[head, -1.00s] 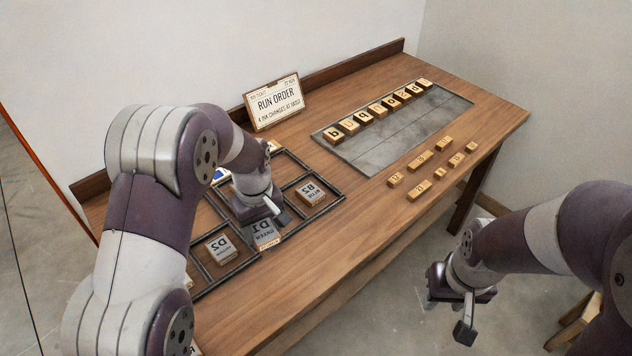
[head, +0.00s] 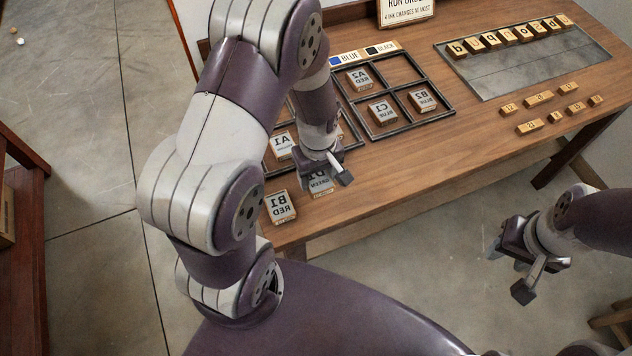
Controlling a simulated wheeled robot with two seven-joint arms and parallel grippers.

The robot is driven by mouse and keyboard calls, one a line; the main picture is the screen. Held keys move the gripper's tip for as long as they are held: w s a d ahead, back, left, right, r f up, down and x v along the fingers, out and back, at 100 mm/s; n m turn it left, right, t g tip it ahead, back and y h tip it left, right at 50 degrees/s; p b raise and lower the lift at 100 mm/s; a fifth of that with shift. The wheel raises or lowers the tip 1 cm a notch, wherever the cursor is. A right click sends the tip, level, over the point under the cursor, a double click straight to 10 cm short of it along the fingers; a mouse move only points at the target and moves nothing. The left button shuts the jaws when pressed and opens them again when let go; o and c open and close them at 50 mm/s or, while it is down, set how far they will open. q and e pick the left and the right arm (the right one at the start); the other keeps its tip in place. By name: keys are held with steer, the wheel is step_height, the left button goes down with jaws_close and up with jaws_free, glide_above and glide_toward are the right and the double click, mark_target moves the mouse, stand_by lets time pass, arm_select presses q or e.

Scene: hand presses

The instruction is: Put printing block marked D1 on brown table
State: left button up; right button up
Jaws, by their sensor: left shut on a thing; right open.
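The printing block marked D1 (head: 321,185), with a grey face reading GREEN, is in my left gripper (head: 325,168). My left gripper is shut on it, and the fingers and wrist cover part of it. The block appears over the near side of the brown wooden worktable (head: 400,170), just in front of the black divided frame. I cannot tell whether it touches the tabletop. A reddish-brown wooden piece of furniture (head: 22,150) stands at the left edge. My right gripper (head: 522,270) is open and empty, off the table's front edge at the right.
The black divided frame (head: 409,120) holds blocks A2 (head: 359,79), C1 (head: 383,112), B2 (head: 423,101) and A1 (head: 284,146). Block B1 (head: 280,207) sits near the front left edge. A grey slab (head: 530,65) carries a row of letter blocks. Small wooden blocks (head: 538,99) lie before it.

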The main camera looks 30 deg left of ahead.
mark_target(314, 189)
arm_select(q)
steer(key=shift+s+a+f, duration=0.1)
steer(key=shift+s+f, duration=0.05)
steer(key=shift+f, duration=0.65)
steer(key=shift+s+f, duration=0.2)
steer(key=shift+f, duration=0.65)
steer(key=shift+s+a+f, duration=0.1)
steer(key=shift+s+f, duration=0.05)
steer(key=shift+f, duration=0.65)
steer(key=shift+f, duration=0.1)
steer(key=o, duration=1.1)
step_height(314, 189, up, 12)
steer(key=shift+f+p, duration=0.15)
steer(key=shift+p, duration=0.15)
steer(key=s+d+r+m+t, duration=0.1)
steer(key=s+r+m, duration=0.3)
steer(key=m, duration=0.6)
steer(key=shift+s+d+r, duration=0.15)
steer(key=shift+d+r, duration=0.55)
steer(key=shift+d, duration=0.05)
